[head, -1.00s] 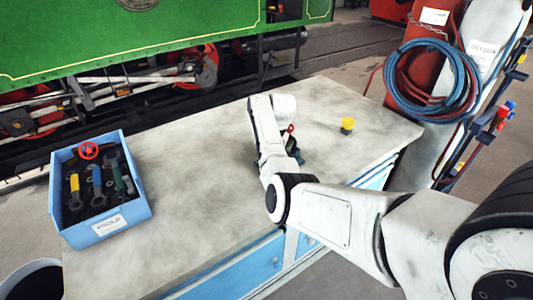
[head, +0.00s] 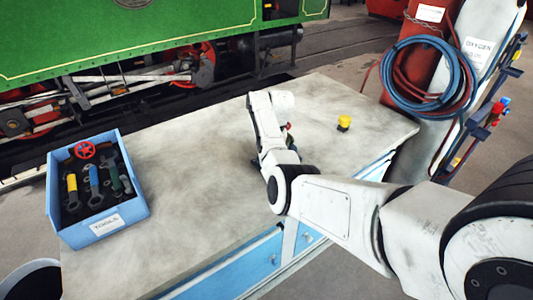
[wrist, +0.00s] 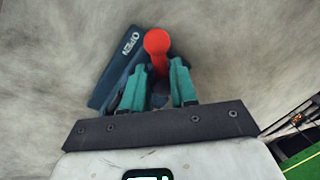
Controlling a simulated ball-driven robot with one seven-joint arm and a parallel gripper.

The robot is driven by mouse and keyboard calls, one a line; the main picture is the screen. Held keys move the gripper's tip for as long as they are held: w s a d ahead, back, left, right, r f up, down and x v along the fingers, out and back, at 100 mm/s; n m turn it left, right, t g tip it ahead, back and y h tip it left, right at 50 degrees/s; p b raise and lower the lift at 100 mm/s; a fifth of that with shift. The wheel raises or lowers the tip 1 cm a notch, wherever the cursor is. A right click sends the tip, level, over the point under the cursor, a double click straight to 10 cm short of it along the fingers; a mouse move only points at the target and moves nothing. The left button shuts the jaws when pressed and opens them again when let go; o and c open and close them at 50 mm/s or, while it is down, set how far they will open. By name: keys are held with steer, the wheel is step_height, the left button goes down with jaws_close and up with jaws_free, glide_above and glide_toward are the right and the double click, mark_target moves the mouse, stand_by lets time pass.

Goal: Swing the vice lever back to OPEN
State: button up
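The vice lever has a red round knob (wrist: 157,42) on a red stem, in the upper middle of the wrist view. Its dark blue base plate (wrist: 108,88) carries the white word OPEN, to the left of the knob. My gripper (wrist: 158,72) has teal fingers, one on each side of the lever's stem. The fingers are apart, with some gap seeming to show beside the stem; contact is not clear. The lower part of the vice is hidden by the fingers. In the head view my arm hides the gripper and nearly all of the vice.
On the pale workbench (head: 190,165), a blue tool crate (head: 107,226) stands at the left and a small yellow-topped object (head: 344,123) at the right. Gas cylinders with a coiled hose (head: 425,75) stand at the right.

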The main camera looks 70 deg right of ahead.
steer(key=shift+o, duration=1.4)
steer(key=shift+d, duration=0.25)
steer(key=shift+a, duration=0.1)
step_height(320, 180, up, 11)
steer(key=s+b, duration=0.1)
steer(key=s, duration=0.1)
steer(key=shift+d+f, duration=0.15)
steer(key=shift+d, duration=0.25)
